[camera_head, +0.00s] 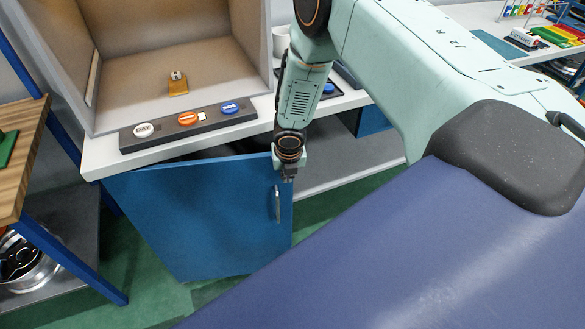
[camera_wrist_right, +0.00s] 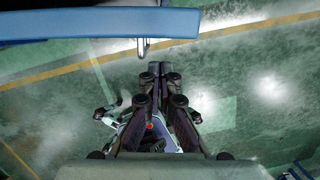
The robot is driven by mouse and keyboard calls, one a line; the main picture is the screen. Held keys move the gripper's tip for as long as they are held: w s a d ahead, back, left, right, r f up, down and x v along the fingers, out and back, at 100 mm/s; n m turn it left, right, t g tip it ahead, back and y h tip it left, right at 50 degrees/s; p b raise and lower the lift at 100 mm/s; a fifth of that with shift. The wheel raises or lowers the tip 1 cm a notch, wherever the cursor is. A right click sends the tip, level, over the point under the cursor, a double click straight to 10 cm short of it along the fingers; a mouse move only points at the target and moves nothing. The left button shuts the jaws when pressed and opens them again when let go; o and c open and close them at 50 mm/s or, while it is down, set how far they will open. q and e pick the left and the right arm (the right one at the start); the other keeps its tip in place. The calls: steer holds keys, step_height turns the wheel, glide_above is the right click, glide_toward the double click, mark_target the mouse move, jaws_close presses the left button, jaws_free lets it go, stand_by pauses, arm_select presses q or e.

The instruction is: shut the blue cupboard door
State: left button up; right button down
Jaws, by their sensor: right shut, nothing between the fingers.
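The blue cupboard door (camera_head: 190,220) hangs below the white worktop and stands partly open. A dark gap shows between its top edge and the worktop, and its free edge is at the right. A metal handle (camera_head: 277,203) is upright near that edge. My right gripper (camera_head: 289,178) points down at the door's upper free corner, with its fingers shut and empty. In the right wrist view the door's top edge (camera_wrist_right: 100,26) and the handle (camera_wrist_right: 143,47) lie just beyond the closed fingertips (camera_wrist_right: 160,68). Whether they touch the door I cannot tell. My left gripper is out of view.
The white worktop (camera_head: 105,160) carries a grey open box (camera_head: 81,75) and a dark button panel (camera_head: 215,119). A wooden-topped blue rack (camera_head: 28,155) stands close at the left. Green floor (camera_head: 150,285) is clear around the door.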

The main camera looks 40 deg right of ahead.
steer(key=s+d+f+m+t+y+b, duration=0.1)
steer(key=s+f+m+y+b, duration=0.1)
steer(key=s+f+b, duration=0.8)
steer(key=s+d+f+m+y+b, duration=0.1)
steer(key=s+f+m+y+b, duration=0.2)
steer(key=s+f, duration=0.75)
steer(key=m+t+y+b, duration=0.2)
steer(key=m+t+b, duration=0.25)
steer(key=t, duration=0.95)
glide_toward(278, 184)
steer(key=s, duration=0.8)
steer(key=shift+n, duration=0.25)
steer(key=b+x, duration=0.1)
steer(key=x, duration=0.3)
steer(key=d+b+x, duration=0.1)
steer(key=x, duration=0.3)
steer(key=b+x, duration=0.1)
steer(key=x, duration=0.3)
steer(key=shift+w+d+b, duration=0.25)
steer(key=shift+w+b, duration=0.05)
steer(key=shift+w, duration=0.35)
steer(key=shift+w+d+r, duration=0.1)
steer(key=shift+w+d, duration=0.15)
steer(key=shift+w, duration=0.1)
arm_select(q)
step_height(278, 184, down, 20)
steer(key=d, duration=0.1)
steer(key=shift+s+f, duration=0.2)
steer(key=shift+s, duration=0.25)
